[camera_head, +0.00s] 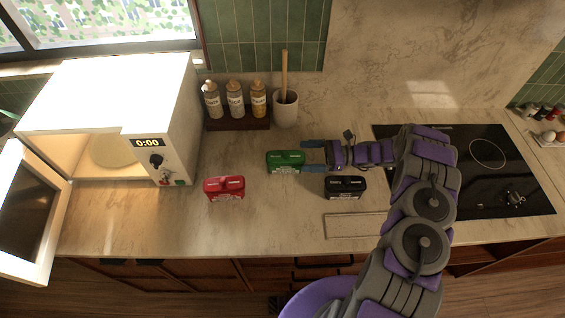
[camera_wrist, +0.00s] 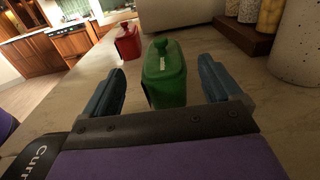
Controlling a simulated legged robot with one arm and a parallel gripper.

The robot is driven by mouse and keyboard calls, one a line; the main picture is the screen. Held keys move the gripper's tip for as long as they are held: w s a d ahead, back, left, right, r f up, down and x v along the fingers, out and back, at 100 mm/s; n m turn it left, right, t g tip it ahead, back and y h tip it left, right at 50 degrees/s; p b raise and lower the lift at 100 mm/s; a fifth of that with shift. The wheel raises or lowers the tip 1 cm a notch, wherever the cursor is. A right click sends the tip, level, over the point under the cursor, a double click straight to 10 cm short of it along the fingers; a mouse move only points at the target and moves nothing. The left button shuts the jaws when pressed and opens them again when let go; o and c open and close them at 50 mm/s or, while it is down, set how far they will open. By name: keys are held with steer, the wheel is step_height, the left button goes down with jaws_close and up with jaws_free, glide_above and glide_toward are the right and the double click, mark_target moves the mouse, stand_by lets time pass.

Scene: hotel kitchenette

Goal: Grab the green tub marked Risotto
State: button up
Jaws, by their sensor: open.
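The green tub (camera_head: 285,161) stands upright on the counter, between a red tub and a black tub; its label is too small to read. My gripper (camera_head: 304,157) is at its right side in the head view, jaws open. In the wrist view the green tub (camera_wrist: 165,78) stands between and just ahead of the two blue fingers of my gripper (camera_wrist: 165,88). A gap shows on each side, so the fingers do not grip it. The lower part of the tub is hidden behind the gripper's base.
The red tub (camera_head: 224,187) is to the left and the black tub (camera_head: 345,187) to the right, close below my gripper. A microwave (camera_head: 170,120) with its door open stands at left. A bottle rack (camera_head: 238,124) and a utensil crock (camera_head: 285,112) stand behind. The cooktop (camera_head: 480,190) is at right.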

mark_target(290, 156)
steer(key=shift+a, duration=0.1)
steer(key=a, duration=0.7)
steer(key=shift+w+f, duration=0.2)
steer(key=shift+f, duration=0.1)
steer(key=shift+d, duration=0.85)
steer(key=shift+c, duration=1.6)
steer(key=shift+a, duration=0.6)
steer(key=c, duration=0.6)
steer(key=shift+d, duration=0.4)
jaws_close()
steer(key=shift+a+r, duration=0.15)
steer(key=shift+a, duration=0.05)
